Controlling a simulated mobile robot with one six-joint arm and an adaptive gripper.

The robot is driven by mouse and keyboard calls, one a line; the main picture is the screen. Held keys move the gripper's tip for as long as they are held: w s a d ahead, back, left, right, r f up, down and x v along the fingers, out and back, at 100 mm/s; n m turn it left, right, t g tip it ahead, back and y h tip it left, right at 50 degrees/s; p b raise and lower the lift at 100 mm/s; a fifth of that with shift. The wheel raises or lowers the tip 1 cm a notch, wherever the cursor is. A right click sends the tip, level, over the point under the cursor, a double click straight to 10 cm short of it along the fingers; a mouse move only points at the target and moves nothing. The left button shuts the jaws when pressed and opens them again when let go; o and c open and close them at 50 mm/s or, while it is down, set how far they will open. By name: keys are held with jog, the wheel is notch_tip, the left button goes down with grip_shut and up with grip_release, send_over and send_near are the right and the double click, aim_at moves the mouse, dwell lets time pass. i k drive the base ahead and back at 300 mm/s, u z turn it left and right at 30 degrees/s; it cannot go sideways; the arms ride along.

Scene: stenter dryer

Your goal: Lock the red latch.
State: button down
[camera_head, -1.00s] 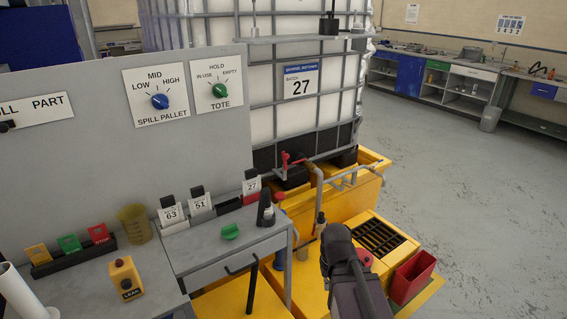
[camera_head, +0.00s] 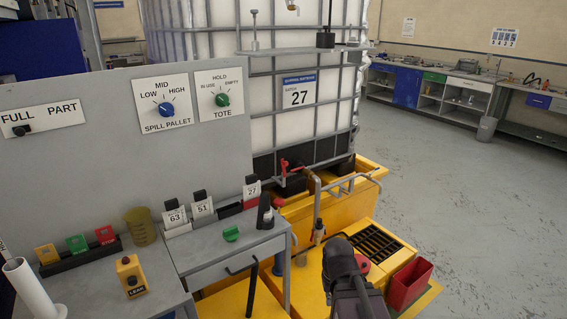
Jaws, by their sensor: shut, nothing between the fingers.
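A small red handle (camera_head: 284,166) sits at the outlet low on the front of the caged white tote (camera_head: 288,130), and it is the red part most like a latch. It is too small to tell whether it is locked. My gripper (camera_head: 340,246) shows as a dark shape at the bottom centre, seen from behind. Its fingers are hard to make out; it looks shut and empty. It is in front of the yellow spill pallet (camera_head: 345,212), lower in the picture than the red handle and apart from it.
A grey bench (camera_head: 205,262) with a yellow LEAK box (camera_head: 131,275) and tags stands at left, below a panel with a blue knob (camera_head: 166,109) and a green knob (camera_head: 222,99). A grey bent pipe (camera_head: 317,200) stands near the red handle. A red bin (camera_head: 408,284) is at right. Floor is clear beyond.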

aim_at(285, 164)
jog(key=z, duration=4.9)
jog(key=i, duration=0.1)
jog(key=u, duration=3)
jog(key=i, duration=1.5)
jog(key=u, duration=0.2)
